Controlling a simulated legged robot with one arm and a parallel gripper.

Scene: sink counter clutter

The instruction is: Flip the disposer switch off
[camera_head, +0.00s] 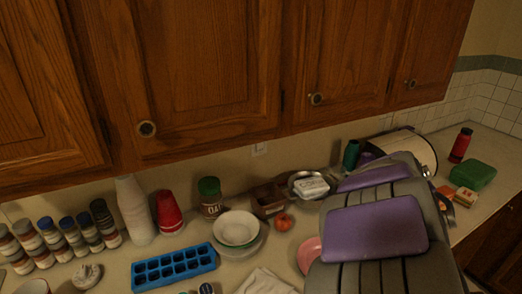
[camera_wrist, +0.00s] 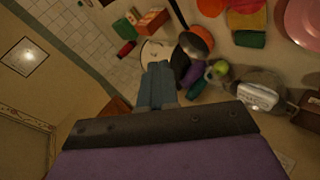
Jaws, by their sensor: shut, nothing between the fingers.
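A small pale wall plate (camera_head: 259,149) sits on the wall just under the wooden cabinets in the head view. It is too small to tell whether it is the disposer switch or which way any toggle points. My gripper (camera_wrist: 157,82) shows in the wrist view as blue-grey fingers, shut and empty, in front of the far counter clutter. In the head view my purple and grey arm fills the right side and hides the gripper. No contact between the gripper and a switch is visible.
Wooden cabinets (camera_head: 190,75) overhang the counter. Several spice jars, stacked cups (camera_head: 168,212), a blue ice tray (camera_head: 174,267), bowls (camera_head: 236,229) and a tomato (camera_head: 284,222) crowd the counter. A green block (camera_head: 473,175) and red bottle (camera_head: 461,145) stand at the right.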

